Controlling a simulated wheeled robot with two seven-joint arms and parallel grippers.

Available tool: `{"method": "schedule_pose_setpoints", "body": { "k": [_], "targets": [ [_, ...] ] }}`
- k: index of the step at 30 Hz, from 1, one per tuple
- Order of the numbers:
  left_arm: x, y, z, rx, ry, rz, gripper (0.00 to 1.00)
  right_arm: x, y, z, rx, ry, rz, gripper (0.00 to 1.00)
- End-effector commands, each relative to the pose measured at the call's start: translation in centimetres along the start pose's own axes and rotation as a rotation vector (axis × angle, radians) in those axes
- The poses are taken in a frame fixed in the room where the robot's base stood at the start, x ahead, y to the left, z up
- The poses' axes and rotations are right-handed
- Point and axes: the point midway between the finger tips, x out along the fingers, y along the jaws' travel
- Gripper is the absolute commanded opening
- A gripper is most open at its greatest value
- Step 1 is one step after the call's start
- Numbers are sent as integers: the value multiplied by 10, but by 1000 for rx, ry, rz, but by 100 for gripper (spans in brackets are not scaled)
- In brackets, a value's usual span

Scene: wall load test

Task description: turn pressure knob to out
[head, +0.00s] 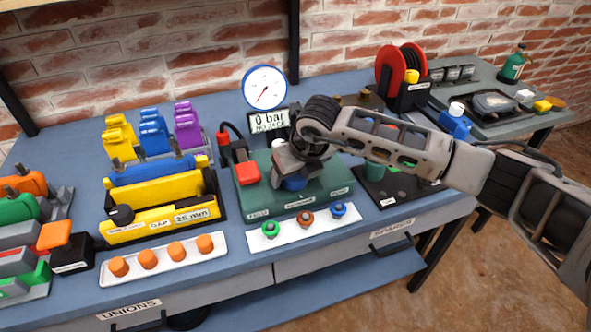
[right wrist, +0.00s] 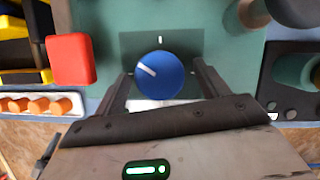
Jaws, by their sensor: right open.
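The blue pressure knob (head: 293,183) sits on top of the green box (head: 262,201), partly hidden by my right gripper (head: 293,165). In the right wrist view the blue knob (right wrist: 168,78) is round, and its white pointer line points to the upper left. My open right gripper (right wrist: 163,70) has one finger on each side of the knob, with visible gaps. Small pale marks lie around the knob on a darker plate (right wrist: 195,45). The labels on the box are too small to read surely. My left gripper is not in view.
A red block (head: 247,173) stands left of the knob. A round gauge (head: 265,88) and a display (head: 270,120) reading 0 bar stand behind. A white tray (head: 325,226) with coloured fittings lies in front. A yellow clamp fixture (head: 155,190) is left.

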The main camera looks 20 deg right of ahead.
Motion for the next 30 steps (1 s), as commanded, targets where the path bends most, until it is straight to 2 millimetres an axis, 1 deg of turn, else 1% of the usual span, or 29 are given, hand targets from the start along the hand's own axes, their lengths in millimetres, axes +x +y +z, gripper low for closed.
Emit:
{"method": "schedule_pose_setpoints", "body": {
  "k": [6, 7, 8, 9, 11, 12, 17, 23, 30],
  "targets": [
    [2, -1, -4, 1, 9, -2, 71, 0, 0, 0, 0, 0, 0, 74],
    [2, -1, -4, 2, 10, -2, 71, 0, 0, 0, 0, 0, 0, 71],
    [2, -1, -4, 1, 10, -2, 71, 0, 0, 0, 0, 0, 0, 62],
    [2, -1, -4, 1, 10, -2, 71, 0, 0, 0, 0, 0, 0, 51],
    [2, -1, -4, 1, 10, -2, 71, 0, 0, 0, 0, 0, 0, 35],
    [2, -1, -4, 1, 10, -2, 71, 0, 0, 0, 0, 0, 0, 29],
    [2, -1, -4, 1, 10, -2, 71, 0, 0, 0, -2, 0, 1, 29],
    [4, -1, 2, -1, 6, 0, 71, 2, 0, 0, -38, 0, 17, 29],
    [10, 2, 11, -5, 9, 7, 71, 3, -2, 0, -169, -3, 70, 29]
  ]
}}
